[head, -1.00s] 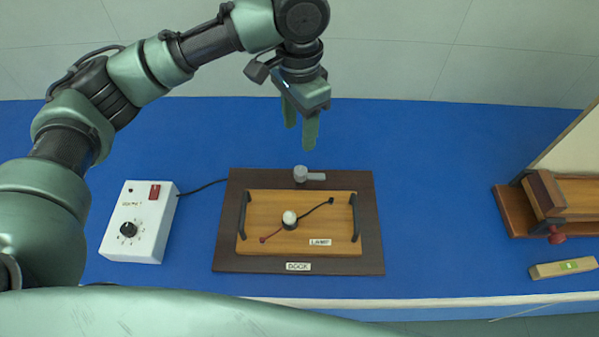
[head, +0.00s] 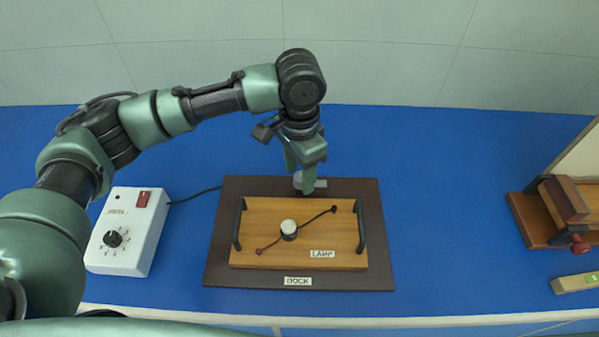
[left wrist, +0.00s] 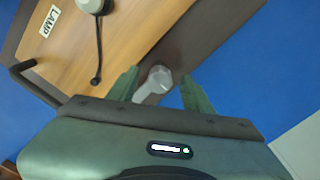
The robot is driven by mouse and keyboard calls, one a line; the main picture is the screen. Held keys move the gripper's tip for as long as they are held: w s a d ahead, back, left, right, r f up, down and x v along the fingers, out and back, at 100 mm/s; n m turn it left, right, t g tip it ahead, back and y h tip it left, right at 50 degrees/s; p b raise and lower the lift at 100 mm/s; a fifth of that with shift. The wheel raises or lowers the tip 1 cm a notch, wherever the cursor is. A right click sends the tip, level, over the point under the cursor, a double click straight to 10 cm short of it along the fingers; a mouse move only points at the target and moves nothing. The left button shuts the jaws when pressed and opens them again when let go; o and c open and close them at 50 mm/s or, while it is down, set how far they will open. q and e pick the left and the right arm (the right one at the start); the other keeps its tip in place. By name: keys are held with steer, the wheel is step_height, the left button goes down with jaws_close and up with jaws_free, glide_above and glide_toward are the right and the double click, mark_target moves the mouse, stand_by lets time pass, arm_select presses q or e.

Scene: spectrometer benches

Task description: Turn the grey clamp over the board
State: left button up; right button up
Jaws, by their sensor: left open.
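The grey clamp (head: 314,184) sits on the dark dock board at the back edge of the wooden lamp board (head: 262,205). In the head view its lever points right, along that edge and not over the lamp board. My left gripper (head: 302,188) is open and down at the clamp, its fingers partly hiding the clamp's round end. In the left wrist view the clamp (left wrist: 155,82) lies between the two open fingertips (left wrist: 160,88); whether they touch it I cannot tell. My right gripper is not in view.
The dark dock base (head: 300,282) lies under the lamp board, which carries a white lamp (head: 289,227) and two black handles. A white control box (head: 128,232) with a cable stands left. A wooden apparatus (head: 560,210) stands right. Blue bench is clear between.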

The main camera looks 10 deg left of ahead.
arm_select(q)
steer(key=shift+f, duration=0.4)
jaws_close()
steer(key=shift+r, duration=0.1)
